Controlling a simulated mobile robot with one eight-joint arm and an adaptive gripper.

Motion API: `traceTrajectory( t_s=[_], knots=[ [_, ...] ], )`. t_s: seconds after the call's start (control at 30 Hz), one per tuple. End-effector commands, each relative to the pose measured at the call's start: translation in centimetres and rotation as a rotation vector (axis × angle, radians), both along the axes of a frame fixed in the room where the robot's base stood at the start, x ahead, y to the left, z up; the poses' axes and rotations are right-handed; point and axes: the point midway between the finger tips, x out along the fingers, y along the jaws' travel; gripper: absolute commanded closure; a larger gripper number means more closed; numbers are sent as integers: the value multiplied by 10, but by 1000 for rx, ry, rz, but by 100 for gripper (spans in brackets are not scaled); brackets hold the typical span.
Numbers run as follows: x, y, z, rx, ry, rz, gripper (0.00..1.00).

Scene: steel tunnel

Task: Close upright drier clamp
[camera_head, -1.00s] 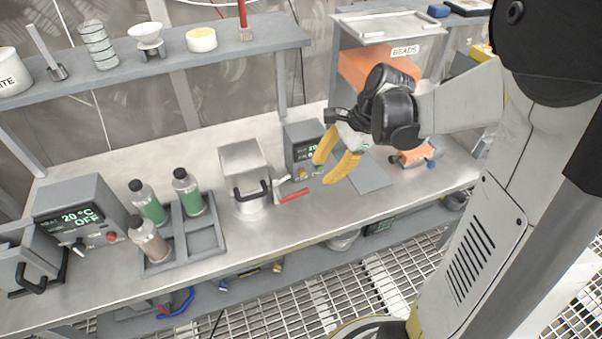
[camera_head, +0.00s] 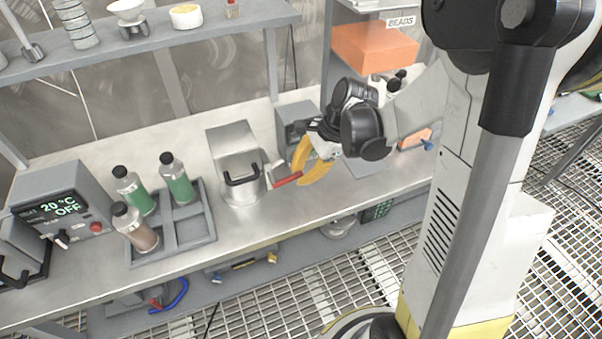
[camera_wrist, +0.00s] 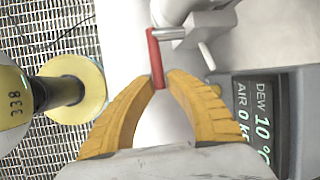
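The clamp's red handle (camera_head: 287,180) sticks out at the right side of the squat metal drier vessel (camera_head: 242,190), which has a flat lid and a black handle. In the wrist view the red handle (camera_wrist: 155,58) stands lengthwise, joined at its far end to a metal rod. My gripper (camera_head: 299,177) has yellow fingers pointing down just right of the handle in the head view. In the wrist view my gripper (camera_wrist: 160,80) is partly open, with the handle's near end between or just past the fingertips. I cannot tell whether they touch.
The drier's display box (camera_head: 297,125) stands close behind my gripper and shows in the wrist view (camera_wrist: 262,115). A grey rack (camera_head: 172,228) with several bottles stands left of the vessel. A temperature box (camera_head: 62,205) is farther left. The bench front is clear.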

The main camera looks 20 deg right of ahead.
Motion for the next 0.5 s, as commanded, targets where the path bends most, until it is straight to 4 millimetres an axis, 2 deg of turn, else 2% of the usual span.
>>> traceTrajectory(
  t_s=[0.5],
  knots=[
    [0,1,3,-24,0,2,100]
  ],
)
